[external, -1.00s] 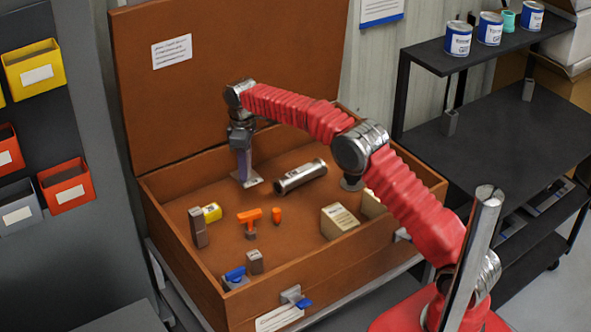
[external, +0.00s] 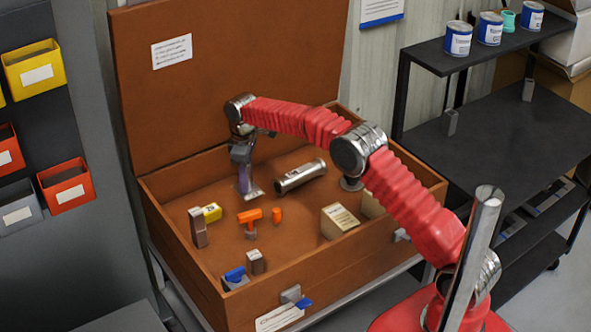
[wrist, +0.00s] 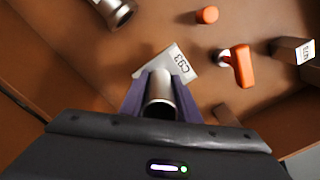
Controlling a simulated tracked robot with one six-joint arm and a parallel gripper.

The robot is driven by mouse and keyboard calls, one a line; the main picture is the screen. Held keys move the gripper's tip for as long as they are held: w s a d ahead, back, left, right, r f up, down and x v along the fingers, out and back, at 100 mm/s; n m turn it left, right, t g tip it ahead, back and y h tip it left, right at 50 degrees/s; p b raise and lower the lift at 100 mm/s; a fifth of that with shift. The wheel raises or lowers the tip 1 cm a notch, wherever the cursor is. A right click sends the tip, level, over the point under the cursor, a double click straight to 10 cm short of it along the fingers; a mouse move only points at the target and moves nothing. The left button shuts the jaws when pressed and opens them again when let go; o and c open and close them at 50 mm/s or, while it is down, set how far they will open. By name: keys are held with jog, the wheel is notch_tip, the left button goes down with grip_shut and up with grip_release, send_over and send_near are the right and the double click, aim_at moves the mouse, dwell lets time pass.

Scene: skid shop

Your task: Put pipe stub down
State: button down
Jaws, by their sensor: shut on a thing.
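My gripper (wrist: 160,95) is shut on a short grey metal pipe stub (wrist: 161,86), with purple fingers on either side of it. A pale square plate marked with dark characters (wrist: 181,62) shows at the stub's far end. In the external view my gripper (external: 245,184) points down inside the open brown case (external: 160,232), toward its back left, with the pale plate (external: 254,194) at its tip. The fingers hide most of the stub there. I cannot tell whether the stub touches the case floor.
A larger metal cylinder (external: 300,177) lies just right of my gripper. Nearer the front stand an orange T-shaped piece (external: 250,216), a small orange peg (external: 277,215), a yellow piece (external: 212,212), grey blocks (external: 198,228) and a cream box (external: 338,220). Bare floor lies between them.

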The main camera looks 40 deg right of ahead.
jog(key=shift+f, duration=2.45)
jog(key=shift+f, duration=0.1)
jog(key=c, duration=1.3)
grip_release()
jog(key=shift+c, duration=0.2)
notch_tip(320, 180, up, 12)
